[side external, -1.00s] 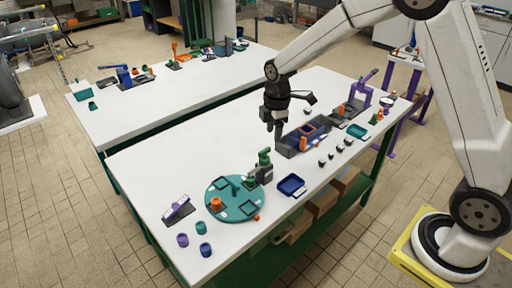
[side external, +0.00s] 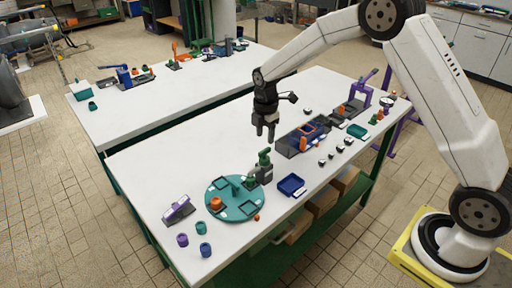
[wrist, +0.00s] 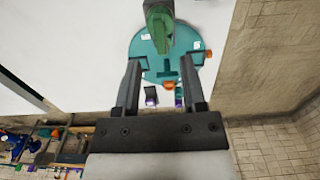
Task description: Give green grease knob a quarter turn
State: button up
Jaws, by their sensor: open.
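The green grease knob (side external: 264,155) stands on top of a small grey-and-green fitting (side external: 262,174) at the right edge of the round teal plate (side external: 219,208). In the wrist view a green knob shape (wrist: 159,28) shows at the top middle, in front of the teal plate (wrist: 190,65). My gripper (side external: 264,133) points down above the white table, behind the knob and apart from it. In the wrist view its two fingers (wrist: 161,85) are spread with nothing between them.
A blue tray (side external: 291,185) lies right of the fitting. A dark fixture with an orange part (side external: 307,130) stands right of my gripper. A purple-topped block (side external: 179,209) and small purple, teal and blue pieces are at the near left. The table left of my gripper is clear.

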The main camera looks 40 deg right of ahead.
aim_at(265, 150)
jog(key=shift+f, duration=2.65)
grip_shut()
